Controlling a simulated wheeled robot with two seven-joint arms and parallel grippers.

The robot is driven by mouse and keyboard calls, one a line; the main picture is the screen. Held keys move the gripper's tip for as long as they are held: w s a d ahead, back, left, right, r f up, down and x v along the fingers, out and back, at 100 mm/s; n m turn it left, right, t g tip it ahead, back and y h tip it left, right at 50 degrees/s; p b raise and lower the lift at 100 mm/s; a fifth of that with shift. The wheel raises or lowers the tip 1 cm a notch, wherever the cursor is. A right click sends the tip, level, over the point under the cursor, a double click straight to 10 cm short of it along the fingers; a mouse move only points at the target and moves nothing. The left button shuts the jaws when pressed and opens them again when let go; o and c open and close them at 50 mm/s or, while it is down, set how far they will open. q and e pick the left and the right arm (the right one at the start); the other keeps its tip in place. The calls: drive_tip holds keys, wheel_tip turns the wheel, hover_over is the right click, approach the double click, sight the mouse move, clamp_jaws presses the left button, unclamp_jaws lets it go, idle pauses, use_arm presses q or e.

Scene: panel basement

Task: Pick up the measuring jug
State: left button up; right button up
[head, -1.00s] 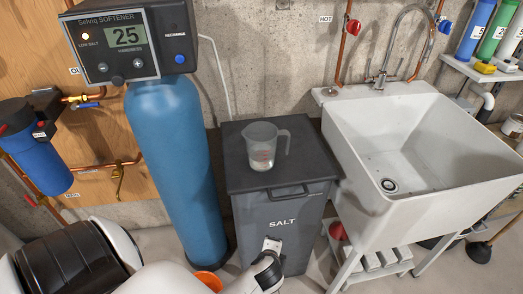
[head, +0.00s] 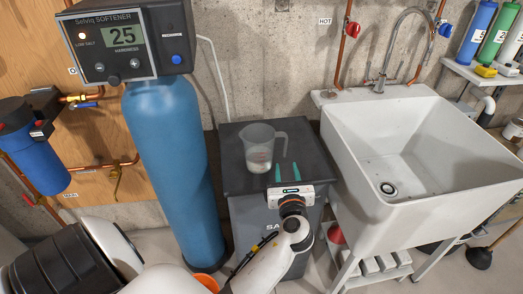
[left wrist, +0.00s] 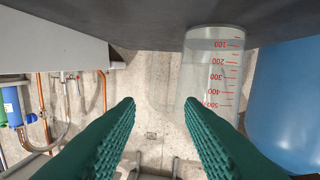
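The measuring jug (head: 259,147) is clear, with red markings, and stands upright on the dark lid of the salt bin (head: 235,183). Its handle points right in the head view. My left gripper (head: 287,170) is at the lid's front edge, in front of the jug and a little to its right, with its two green fingers apart and empty. In the left wrist view, the picture is upside down; the jug (left wrist: 208,75) shows beyond the fingertips of my left gripper (left wrist: 160,103), its faint handle lying between them. My right gripper is not in view.
The blue softener tank (head: 170,160) stands close left of the bin. The white sink (head: 440,190) stands close on the right. A concrete wall (head: 265,60) is behind. The lid is otherwise clear.

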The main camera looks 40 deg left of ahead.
sight(287, 142)
use_arm(q)
drive_tip(key=shift+m+t, duration=0.3)
drive_tip(key=shift+m, duration=0.4)
drive_tip(key=x, duration=0.7)
drive_tip(key=shift+w+d+r, duration=0.25)
drive_tip(key=shift+d+r, duration=0.1)
drive_tip(key=shift+r, duration=0.05)
drive_tip(key=x, duration=0.5)
drive_tip(key=shift+w+a+r, duration=0.1)
drive_tip(key=shift+w+a, duration=0.1)
drive_tip(key=shift+w, duration=0.05)
clamp_jaws()
drive_tip(key=shift+r, duration=0.1)
